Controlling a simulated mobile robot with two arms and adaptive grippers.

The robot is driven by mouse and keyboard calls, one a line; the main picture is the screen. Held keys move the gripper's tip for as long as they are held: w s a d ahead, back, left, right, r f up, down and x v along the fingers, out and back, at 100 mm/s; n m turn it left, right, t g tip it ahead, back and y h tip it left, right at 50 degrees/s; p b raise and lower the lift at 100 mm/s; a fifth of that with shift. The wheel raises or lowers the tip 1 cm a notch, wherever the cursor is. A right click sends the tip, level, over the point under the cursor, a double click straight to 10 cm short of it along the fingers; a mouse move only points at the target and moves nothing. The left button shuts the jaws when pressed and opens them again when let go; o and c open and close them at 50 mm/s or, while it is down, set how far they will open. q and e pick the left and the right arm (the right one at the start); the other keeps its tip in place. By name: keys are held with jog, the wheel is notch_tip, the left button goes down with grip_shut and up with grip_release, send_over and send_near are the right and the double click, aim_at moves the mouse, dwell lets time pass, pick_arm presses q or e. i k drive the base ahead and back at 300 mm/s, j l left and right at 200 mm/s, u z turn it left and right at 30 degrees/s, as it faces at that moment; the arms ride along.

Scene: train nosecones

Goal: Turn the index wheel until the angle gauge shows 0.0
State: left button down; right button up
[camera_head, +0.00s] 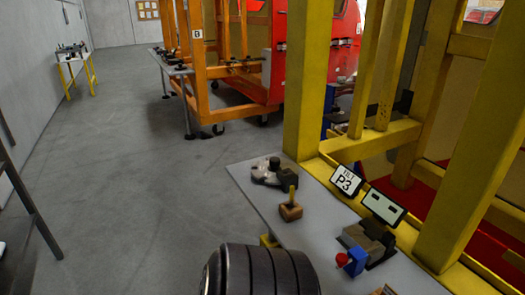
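I cannot pick out an index wheel with certainty. A black ribbed round thing (262,270) is cut off by the bottom edge, and I cannot tell whether it is a wheel or part of me. A small tilted panel (383,207) with a white face and two dark marks stands on the right of the grey bench; no number is readable on it. No angle gauge reading 0.0 can be made out. Neither gripper is in view.
The grey bench (245,180) holds a brown block with a yellow handle (290,208), a grey-black device (268,171) and a blue part with a red knob (351,261). Yellow frame posts (308,80) rise behind it. Open floor (120,180) lies left; an orange frame (200,80) stands farther back.

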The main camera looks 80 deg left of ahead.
aim_at(267, 170)
jog(key=u, duration=2.2)
